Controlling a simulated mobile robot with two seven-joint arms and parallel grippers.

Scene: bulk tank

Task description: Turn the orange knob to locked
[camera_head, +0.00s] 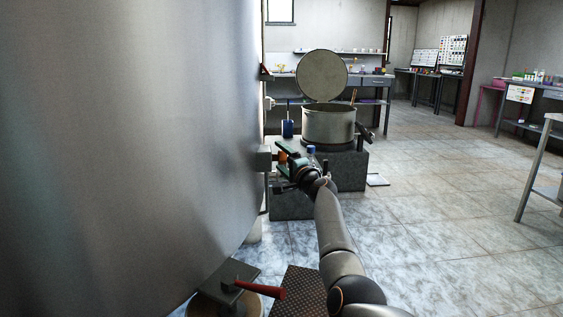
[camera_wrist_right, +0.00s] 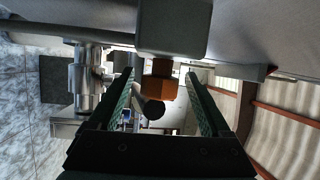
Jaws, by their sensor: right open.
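The orange knob (camera_wrist_right: 158,88) shows in the right wrist view, below a grey block-shaped housing (camera_wrist_right: 174,28). A dark round-ended part hangs by its lower side. My right gripper (camera_wrist_right: 160,82) is open, with one green-padded finger on each side of the knob and gaps visible on both sides. The knob's marking cannot be read. My left gripper is not in view.
A steel pot (camera_head: 328,126) with a raised round lid (camera_head: 322,76) stands on a dark block behind the gripper. A red-handled lever (camera_head: 260,289) sits low by the tank. The tiled floor (camera_head: 440,220) to the right is clear up to a metal table.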

